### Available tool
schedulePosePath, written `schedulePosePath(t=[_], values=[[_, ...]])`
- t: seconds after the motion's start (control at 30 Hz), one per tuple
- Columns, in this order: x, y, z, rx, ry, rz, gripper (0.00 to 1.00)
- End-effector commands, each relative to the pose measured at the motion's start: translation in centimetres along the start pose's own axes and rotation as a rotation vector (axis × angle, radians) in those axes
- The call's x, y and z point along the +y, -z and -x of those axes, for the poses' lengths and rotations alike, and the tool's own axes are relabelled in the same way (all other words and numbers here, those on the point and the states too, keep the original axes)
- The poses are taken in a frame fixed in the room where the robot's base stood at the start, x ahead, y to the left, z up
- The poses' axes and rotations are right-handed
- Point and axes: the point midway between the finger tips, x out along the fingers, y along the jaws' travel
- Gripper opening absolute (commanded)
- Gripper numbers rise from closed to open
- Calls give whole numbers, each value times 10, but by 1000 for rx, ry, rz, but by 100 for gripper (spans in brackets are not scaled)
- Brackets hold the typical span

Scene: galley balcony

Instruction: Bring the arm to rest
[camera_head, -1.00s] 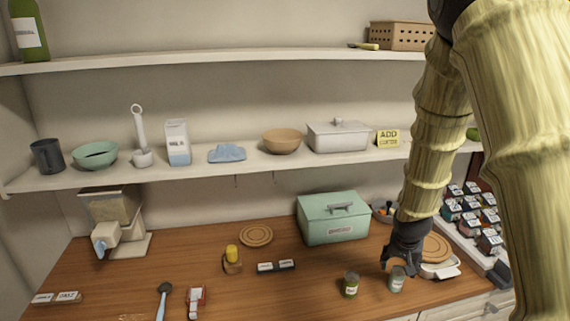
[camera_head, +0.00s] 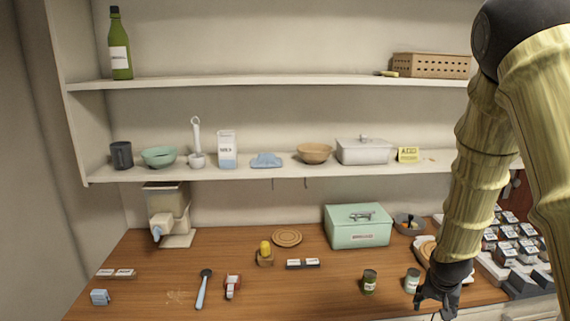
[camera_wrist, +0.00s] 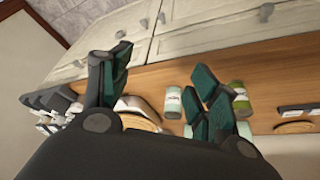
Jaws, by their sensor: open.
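My gripper (camera_head: 436,305) hangs at the front right of the wooden counter, fingers pointing down, beside a pale-labelled jar (camera_head: 412,281). It is open with nothing between its fingers. In the wrist view the gripper (camera_wrist: 155,80) shows its two dark green fingers spread apart. The pale jar (camera_wrist: 173,102) shows between them but beyond, and white cabinet fronts (camera_wrist: 205,38) lie behind. My arm comes down from the upper right in the head view.
A green jar (camera_head: 369,282) stands left of the pale jar. Behind are a mint box (camera_head: 358,236) and a grey bowl (camera_head: 408,225). A rack of small labelled containers (camera_head: 515,245) is at the right. Shelves (camera_head: 290,172) with dishes run above the counter (camera_head: 300,290).

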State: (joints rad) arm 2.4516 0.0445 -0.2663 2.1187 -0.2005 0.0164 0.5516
Motion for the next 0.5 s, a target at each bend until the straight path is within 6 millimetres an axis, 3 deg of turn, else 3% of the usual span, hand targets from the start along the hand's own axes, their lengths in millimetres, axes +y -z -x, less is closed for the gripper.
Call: schedulePosePath(t=[0.37, 0.5], values=[[-6, -64, -46, -56, 12, 78, 61], [-7, -103, -70, -89, 20, 123, 61]])
